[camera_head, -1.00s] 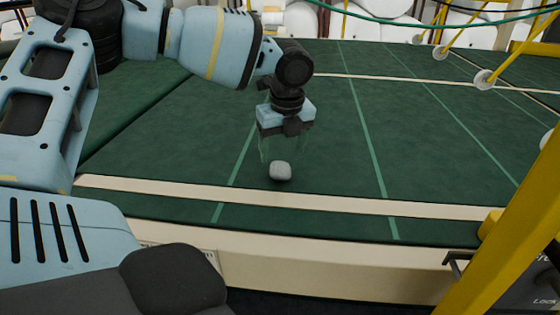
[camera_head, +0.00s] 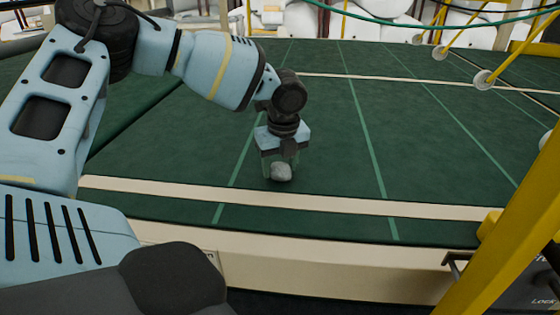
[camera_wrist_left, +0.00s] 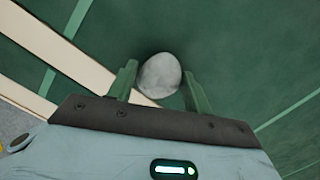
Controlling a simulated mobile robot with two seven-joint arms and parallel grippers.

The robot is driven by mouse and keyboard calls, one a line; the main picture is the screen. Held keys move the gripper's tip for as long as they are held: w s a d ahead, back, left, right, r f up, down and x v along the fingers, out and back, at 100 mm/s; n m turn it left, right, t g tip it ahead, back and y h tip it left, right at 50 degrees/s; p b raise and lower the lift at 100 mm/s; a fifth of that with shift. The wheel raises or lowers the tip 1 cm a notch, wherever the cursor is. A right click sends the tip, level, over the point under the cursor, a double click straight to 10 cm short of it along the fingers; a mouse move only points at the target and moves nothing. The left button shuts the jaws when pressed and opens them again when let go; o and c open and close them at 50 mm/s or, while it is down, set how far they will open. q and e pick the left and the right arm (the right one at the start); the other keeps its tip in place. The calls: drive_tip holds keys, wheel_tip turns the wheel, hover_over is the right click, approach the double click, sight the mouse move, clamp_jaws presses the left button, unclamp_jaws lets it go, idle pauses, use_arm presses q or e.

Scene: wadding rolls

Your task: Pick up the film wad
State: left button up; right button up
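The film wad (camera_head: 281,172) is a small, rounded, pale grey lump on the dark green surface, near its front cream stripe. My left gripper (camera_head: 281,164) points down over it, with its green fingers low on either side. In the left wrist view the wad (camera_wrist_left: 160,75) lies between the two fingertips of the left gripper (camera_wrist_left: 160,72). A narrow gap shows on each side, so the fingers look open and not closed on it. My right gripper is not in view.
The green padded surface (camera_head: 330,120) is wide and clear around the wad, with light green lines and cream stripes. A yellow post (camera_head: 500,220) stands at the right front. Yellow rods with white discs (camera_head: 484,79) and a green cable hang at the upper right. White rolls (camera_head: 380,33) lie behind.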

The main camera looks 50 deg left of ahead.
use_arm(q)
drive_tip(key=c, duration=0.6)
drive_tip(key=shift+c, duration=0.6)
drive_tip(key=shift+c, duration=0.8)
drive_tip(key=shift+r, duration=0.15)
clamp_jaws()
wheel_tip(320, 180, up, 28)
drive_tip(key=p, duration=0.1)
